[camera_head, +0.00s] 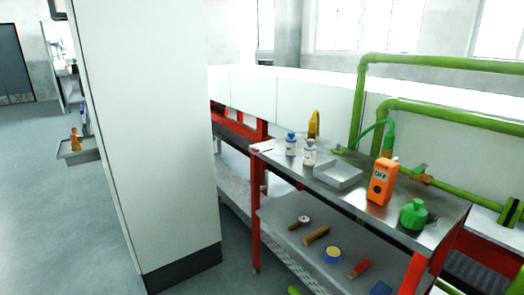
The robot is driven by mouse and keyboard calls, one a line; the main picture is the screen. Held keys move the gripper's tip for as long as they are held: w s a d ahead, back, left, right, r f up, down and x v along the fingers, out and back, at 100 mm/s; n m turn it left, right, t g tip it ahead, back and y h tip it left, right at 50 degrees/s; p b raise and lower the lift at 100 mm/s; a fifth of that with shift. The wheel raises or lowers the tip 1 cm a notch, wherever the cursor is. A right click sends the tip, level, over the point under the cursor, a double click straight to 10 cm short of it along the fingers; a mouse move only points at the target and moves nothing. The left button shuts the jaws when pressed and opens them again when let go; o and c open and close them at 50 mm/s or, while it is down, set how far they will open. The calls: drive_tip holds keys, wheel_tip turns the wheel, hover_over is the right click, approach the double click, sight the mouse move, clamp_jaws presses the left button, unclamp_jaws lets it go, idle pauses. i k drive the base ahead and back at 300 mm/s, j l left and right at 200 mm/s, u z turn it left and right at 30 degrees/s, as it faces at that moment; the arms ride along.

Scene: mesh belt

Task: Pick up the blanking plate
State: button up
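I cannot pick out a blanking plate with certainty in the head view. A steel workbench with red legs (280,160) stands at the right, with small items on its top and lower shelf. A shallow metal tray (338,175) sits on the middle of its top. A small flat white and red item (261,148) lies at the top's far left corner, too small to identify. My gripper is not in view.
On the bench top stand two bottles (291,144), an orange box (382,181) and a green object (414,214). Several small items, including a brown cylinder (316,234), lie on the lower shelf (283,237). A tall white cabinet (155,130) blocks the centre-left. Floor (50,200) is clear at left.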

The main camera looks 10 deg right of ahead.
sight(257, 150)
drive_tip(key=i+j, duration=0.2)
drive_tip(key=i, duration=0.25)
drive_tip(key=i+j, duration=0.2)
drive_tip(key=i, duration=0.25)
drive_tip(key=i+j+u, duration=0.1)
drive_tip(key=i+j, duration=0.15)
drive_tip(key=i, duration=0.2)
drive_tip(key=i+j, duration=0.15)
drive_tip(key=i, duration=0.3)
drive_tip(key=i+j, duration=0.2)
drive_tip(key=i, duration=0.25)
